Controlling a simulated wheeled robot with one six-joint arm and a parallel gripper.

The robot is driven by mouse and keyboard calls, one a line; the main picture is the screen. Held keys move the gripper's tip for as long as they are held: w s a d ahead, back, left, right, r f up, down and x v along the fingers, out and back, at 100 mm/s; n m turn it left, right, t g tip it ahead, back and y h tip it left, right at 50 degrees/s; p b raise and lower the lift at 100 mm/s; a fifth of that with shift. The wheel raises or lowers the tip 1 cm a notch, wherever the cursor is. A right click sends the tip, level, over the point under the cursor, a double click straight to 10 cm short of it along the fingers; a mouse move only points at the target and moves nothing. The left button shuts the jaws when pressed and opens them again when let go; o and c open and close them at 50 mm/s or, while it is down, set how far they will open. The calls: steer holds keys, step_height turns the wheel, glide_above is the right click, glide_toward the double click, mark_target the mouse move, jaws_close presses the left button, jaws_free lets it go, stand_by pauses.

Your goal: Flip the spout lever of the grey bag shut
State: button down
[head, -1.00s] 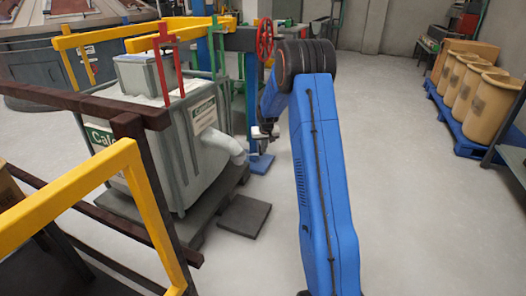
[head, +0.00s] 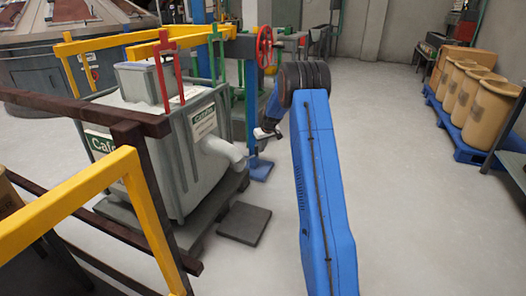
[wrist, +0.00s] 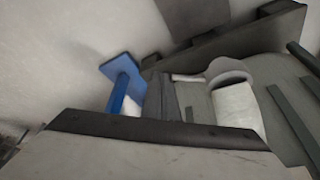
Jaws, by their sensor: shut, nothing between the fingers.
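The grey bag (head: 160,130) is a large block-shaped body with a label on its side, left of centre in the head view. Its pale spout (head: 222,150) sticks out at the lower right and bends down; it also shows in the wrist view (wrist: 236,104). A thin light strip (wrist: 188,78) beside the spout may be the lever, but I cannot tell for sure. My gripper (head: 263,133) is shut and empty, just right of and slightly above the spout's end. No contact shows. In the wrist view a broad grey shape fills the bottom edge.
A blue post (head: 252,105) on a blue base plate (head: 260,170) stands close to the gripper. A dark plate (head: 244,223) lies on the floor. Yellow rails (head: 75,198) and a red handwheel (head: 265,46) are near. The floor to the right is clear, up to tan bins (head: 492,112).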

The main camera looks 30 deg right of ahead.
steer(key=shift+w+d+r, duration=0.1)
steer(key=shift+w, duration=0.3)
steer(key=shift+w+r, duration=0.15)
steer(key=shift+w, duration=0.1)
steer(key=shift+s, duration=0.1)
